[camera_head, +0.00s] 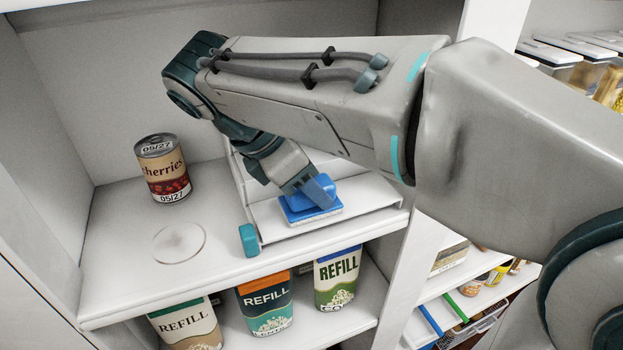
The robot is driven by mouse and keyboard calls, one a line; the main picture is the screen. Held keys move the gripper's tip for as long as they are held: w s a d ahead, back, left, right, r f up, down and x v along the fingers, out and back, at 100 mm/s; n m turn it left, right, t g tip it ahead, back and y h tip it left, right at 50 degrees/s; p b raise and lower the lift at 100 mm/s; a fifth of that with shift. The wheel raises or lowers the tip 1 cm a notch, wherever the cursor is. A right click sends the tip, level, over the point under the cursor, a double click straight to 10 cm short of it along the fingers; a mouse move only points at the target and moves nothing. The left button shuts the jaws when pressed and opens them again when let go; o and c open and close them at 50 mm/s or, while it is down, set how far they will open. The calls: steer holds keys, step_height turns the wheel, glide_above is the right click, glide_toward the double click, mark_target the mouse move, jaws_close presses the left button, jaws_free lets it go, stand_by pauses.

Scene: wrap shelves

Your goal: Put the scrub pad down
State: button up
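The scrub pad (312,214) is blue on top with a white underside. It lies on, or just above, a white tray-like stand (352,215) on the upper shelf; I cannot tell whether it bears its full weight there. My gripper (312,195) points down at the pad from above, with a blue-grey finger against or in front of its raised blue part. The other finger and the grasp are hidden by the wrist and the viewing angle, so I cannot tell whether it is shut on the pad.
A cherries can (164,172) stands upright at the shelf's back left. A faint round mark or clear disc (180,243) is in front of it. A teal block (249,240) sits at the stand's front left corner. Several refill cartons (266,303) stand below. The shelf's left front is clear.

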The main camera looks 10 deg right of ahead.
steer(key=shift+a+r, duration=0.25)
steer(key=shift+r, duration=0.35)
steer(key=shift+s+a+r+b, duration=0.2)
steer(key=shift+a+r, duration=0.15)
steer(key=shift+a, duration=0.25)
steer(key=shift+s+a+r+b, duration=0.15)
steer(key=shift+a+r, duration=0.2)
steer(key=shift+a, duration=0.25)
steer(key=s+a, duration=0.1)
steer(key=a, duration=0.2)
steer(key=s+a, duration=0.1)
steer(key=a, duration=0.2)
steer(key=s+a+b, duration=0.1)
steer(key=a, duration=0.3)
steer(key=shift+a+r, duration=0.1)
